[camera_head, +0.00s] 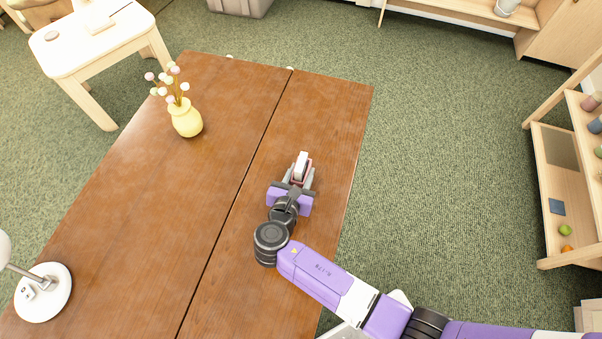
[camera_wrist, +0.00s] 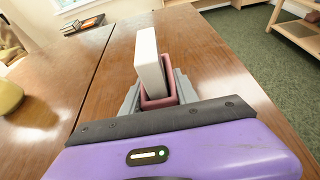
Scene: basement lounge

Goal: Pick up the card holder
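The card holder (camera_wrist: 159,101) is a small dusty-red box with a white block of cards (camera_wrist: 150,60) standing up in it. In the head view the card holder (camera_head: 307,166) is near the right side of the brown wooden table (camera_head: 225,160). My gripper (camera_wrist: 160,92) has its grey fingers on both sides of the holder, close against it with no clear gap. My gripper also shows in the head view (camera_head: 299,175), low over the table. The holder's lower part is partly hidden, and I cannot tell whether it touches the table.
A yellow vase (camera_head: 186,119) with flowers stands at the table's back left. A white lamp (camera_head: 43,292) stands at the front left. The tabletop between them and around the holder is clear. A wooden shelf (camera_head: 560,190) is at the right, across green carpet.

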